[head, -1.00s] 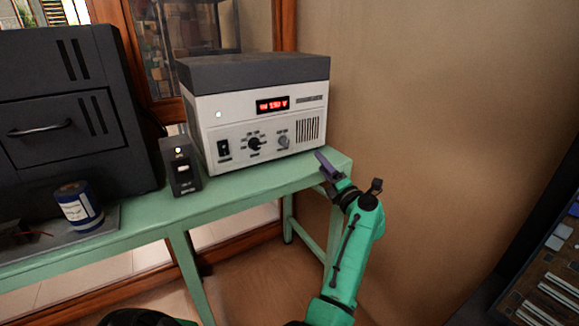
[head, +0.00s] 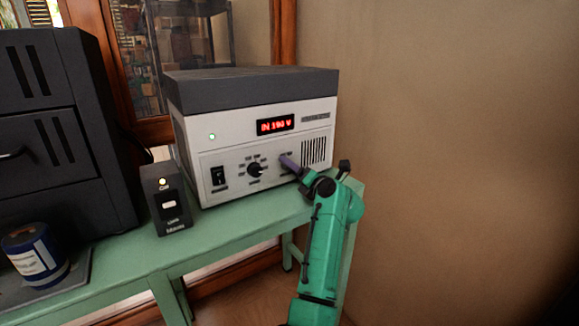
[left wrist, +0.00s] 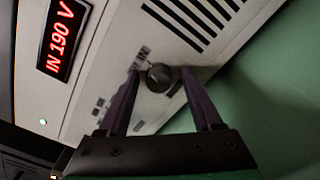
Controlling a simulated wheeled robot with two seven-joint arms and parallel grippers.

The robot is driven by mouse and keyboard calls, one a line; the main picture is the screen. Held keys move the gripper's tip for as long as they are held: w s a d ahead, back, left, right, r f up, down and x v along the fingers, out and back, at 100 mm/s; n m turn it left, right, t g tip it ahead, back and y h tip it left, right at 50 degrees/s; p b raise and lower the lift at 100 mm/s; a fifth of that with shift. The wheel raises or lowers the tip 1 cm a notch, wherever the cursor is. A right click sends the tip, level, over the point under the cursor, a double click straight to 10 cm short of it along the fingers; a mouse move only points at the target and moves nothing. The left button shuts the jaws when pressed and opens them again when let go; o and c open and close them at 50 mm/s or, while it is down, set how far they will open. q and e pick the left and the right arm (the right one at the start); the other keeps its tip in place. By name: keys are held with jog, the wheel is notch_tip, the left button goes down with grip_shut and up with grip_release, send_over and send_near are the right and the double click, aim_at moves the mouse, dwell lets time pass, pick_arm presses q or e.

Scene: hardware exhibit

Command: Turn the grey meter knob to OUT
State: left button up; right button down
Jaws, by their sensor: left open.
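The meter is a white box with a dark grey top (head: 250,85) on a green bench. Its red display (head: 275,125) reads IN 190 V, and so does the display in the left wrist view (left wrist: 61,38). The grey meter knob (left wrist: 159,77) is round and shows between my left fingertips in the left wrist view. My right gripper is not in view.
A black selector knob (head: 254,169) and a black rocker switch (head: 218,176) are left of the gripper on the panel. A small black box (head: 165,200) stands on the bench (head: 215,240). A dark cabinet and a blue can (head: 35,255) are further left. A bare wall is right.

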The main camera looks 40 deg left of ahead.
pick_arm(q)
jog(key=shift+s+d+r, duration=0.1)
jog(key=shift+d, duration=0.05)
jog(key=c, duration=0.3)
grip_shut()
